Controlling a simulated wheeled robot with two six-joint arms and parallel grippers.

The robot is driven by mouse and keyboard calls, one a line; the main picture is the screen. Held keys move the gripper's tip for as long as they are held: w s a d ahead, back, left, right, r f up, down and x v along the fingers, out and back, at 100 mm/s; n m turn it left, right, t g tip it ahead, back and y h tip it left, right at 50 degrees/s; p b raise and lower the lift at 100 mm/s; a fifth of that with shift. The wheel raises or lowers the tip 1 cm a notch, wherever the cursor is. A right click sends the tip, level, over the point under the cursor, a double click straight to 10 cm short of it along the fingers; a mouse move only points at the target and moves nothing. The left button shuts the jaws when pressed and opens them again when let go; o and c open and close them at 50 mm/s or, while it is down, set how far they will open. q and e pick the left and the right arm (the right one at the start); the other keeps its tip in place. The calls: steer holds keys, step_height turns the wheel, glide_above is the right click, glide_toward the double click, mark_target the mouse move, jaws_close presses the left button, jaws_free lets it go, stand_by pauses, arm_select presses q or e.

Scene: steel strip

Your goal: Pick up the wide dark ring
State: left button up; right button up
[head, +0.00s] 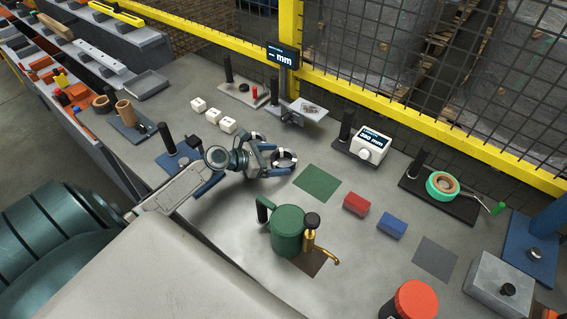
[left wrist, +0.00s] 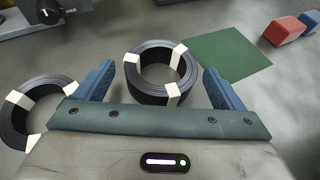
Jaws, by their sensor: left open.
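A dark ring with white bands (left wrist: 139,82) lies flat on the grey bench, between the blue fingers of my left gripper (left wrist: 158,71) in the left wrist view. Its wall looks taller than the other ring's. There are gaps between it and both fingers. In the head view the ring (head: 285,165) shows at the tips of my left gripper (head: 272,160), which is open. A second dark ring with white bands (left wrist: 17,122) lies outside the left finger in the left wrist view; it is partly hidden in the head view. My right gripper is not in view.
A green square mat (head: 317,183) lies just right of the ring, with a red block (head: 356,204) and a blue block (head: 391,225) beyond. A green pot (head: 287,232) stands in front. White blocks (head: 213,115) and a post on a blue base (head: 167,140) stand behind and left.

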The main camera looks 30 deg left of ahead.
mark_target(284, 163)
arm_select(q)
steer(key=b+x, duration=0.1)
steer(key=x, duration=0.1)
steer(key=shift+w+d+f, duration=0.15)
steer(key=shift+d+f, duration=0.05)
steer(key=shift+d, duration=0.05)
steer(key=shift+w+d+f, duration=0.1)
steer(key=shift+w+d, duration=0.05)
steer(key=shift+w, duration=0.2)
steer(key=shift+s, duration=0.1)
steer(key=shift+c, duration=0.4)
steer(key=c, duration=1.1)
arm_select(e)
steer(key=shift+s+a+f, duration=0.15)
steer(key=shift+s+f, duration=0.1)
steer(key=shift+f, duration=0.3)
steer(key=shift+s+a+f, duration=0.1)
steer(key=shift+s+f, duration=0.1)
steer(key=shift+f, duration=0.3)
